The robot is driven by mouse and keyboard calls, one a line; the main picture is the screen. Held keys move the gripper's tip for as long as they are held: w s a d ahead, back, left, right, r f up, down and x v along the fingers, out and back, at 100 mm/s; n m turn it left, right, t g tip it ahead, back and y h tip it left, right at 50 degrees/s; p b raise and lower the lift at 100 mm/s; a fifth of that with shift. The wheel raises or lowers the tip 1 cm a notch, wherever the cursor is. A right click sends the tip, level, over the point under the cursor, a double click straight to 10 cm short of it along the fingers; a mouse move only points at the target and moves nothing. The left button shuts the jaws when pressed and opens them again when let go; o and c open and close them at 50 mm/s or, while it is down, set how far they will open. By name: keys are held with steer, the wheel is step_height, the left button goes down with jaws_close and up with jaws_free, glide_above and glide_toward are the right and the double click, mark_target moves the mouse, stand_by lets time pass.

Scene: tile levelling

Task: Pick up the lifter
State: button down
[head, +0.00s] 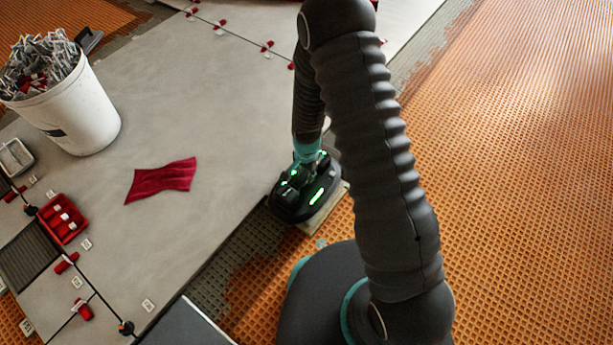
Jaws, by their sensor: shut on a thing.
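The fingers are small and dark against the lifter, so the exact grip is hard to see.
Grey tiles (215,110) spread left, with a crumpled red cloth (160,179) on them. A white bucket (85,115) full of grey clips stands upper left. A red tray (62,219) sits lower left near several red wedges. Orange waffled matting (520,190) on the right is clear.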

steer(key=r, duration=0.3)
steer(key=shift+d, duration=0.25)
steer(key=s+d+r+p, duration=0.25)
steer(key=d+r, duration=0.45)
steer(key=d, duration=0.4)
step_height(320, 180, up, 7)
steer(key=p, duration=0.3)
steer(key=shift+p, duration=0.3)
stand_by(0.4)
steer(key=shift+f, duration=0.1)
